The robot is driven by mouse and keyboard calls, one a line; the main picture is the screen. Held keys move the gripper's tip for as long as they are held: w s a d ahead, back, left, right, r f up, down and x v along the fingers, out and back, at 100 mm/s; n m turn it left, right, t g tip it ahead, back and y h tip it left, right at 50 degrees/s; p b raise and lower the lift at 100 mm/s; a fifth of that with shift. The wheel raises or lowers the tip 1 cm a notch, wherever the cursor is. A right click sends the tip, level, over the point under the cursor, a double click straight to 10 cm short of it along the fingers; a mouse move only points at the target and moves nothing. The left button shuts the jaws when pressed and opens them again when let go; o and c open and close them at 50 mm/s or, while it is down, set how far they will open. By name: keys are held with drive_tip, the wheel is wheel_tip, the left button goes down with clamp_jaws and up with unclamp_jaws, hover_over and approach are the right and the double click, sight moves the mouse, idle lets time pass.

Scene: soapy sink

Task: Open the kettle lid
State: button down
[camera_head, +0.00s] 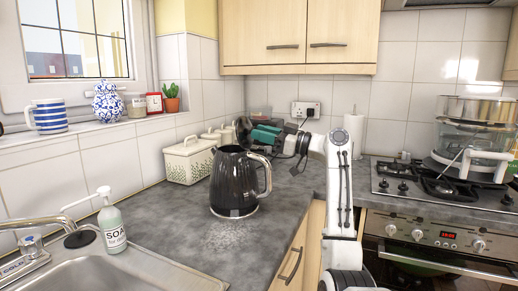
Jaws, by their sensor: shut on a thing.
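The dark, glossy kettle (236,182) stands upright on the grey worktop, with its handle (267,175) to the right. My gripper (247,132) reaches in from the right, just above the kettle's top. Its jaws are shut on a dark piece at the kettle's top, which looks like the lid. The fingertips and this piece are small and dark, so their exact contact and the lid's angle are hard to tell.
A cream lidded box (188,160) stands behind the kettle to the left. A soap bottle (111,222) stands by the sink (150,275) at the front left. A hob (450,185) with a glass steamer (470,150) is at the right. The worktop before the kettle is clear.

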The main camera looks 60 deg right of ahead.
drive_tip(key=shift+s+f+t+b, duration=0.25)
drive_tip(key=shift+f+t+b, duration=0.25)
drive_tip(key=shift+b, duration=0.75)
drive_tip(key=shift+s+f+t+b, duration=0.2)
drive_tip(key=shift+f+t+b, duration=0.3)
drive_tip(key=shift+b, duration=0.75)
drive_tip(key=shift+s+r+t+b, duration=0.1)
drive_tip(key=shift+s+t+b, duration=0.1)
drive_tip(key=shift+t+b, duration=0.65)
drive_tip(key=shift+r+b, duration=0.1)
drive_tip(key=shift+b, duration=0.25)
drive_tip(key=c, duration=0.8)
unclamp_jaws()
drive_tip(key=shift+s, duration=0.1)
drive_tip(key=v, duration=1)
drive_tip(key=shift+s+d, duration=0.2)
drive_tip(key=shift+s, duration=0.15)
